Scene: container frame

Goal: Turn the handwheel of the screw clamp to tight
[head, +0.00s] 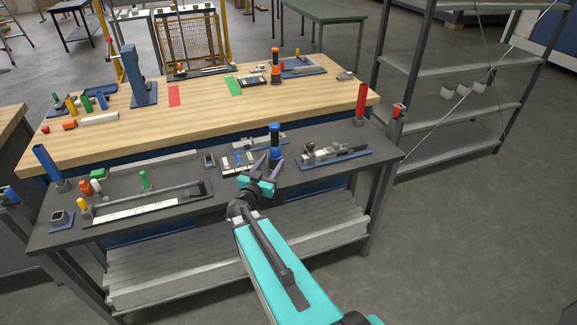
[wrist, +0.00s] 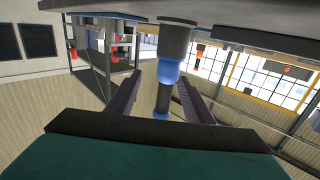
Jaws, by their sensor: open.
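A grey clamp-like device on a blue base plate (head: 333,154) lies at the right of the front dark table, probably the screw clamp. Its handwheel is too small to make out. An upright black post with blue bands (head: 275,138) stands just beyond my fingers. In the wrist view the post (wrist: 165,80) shows between the two fingers of my gripper (wrist: 160,88), with gaps on both sides. I cannot tell how deep it is between them.
A red cylinder (head: 361,101) stands at the table's right end. A tray with a white strip (head: 140,210), small coloured parts and a blue cylinder (head: 47,164) fill the left. The wooden bench (head: 200,112) is behind, and a grey shelf (head: 450,113) stands right.

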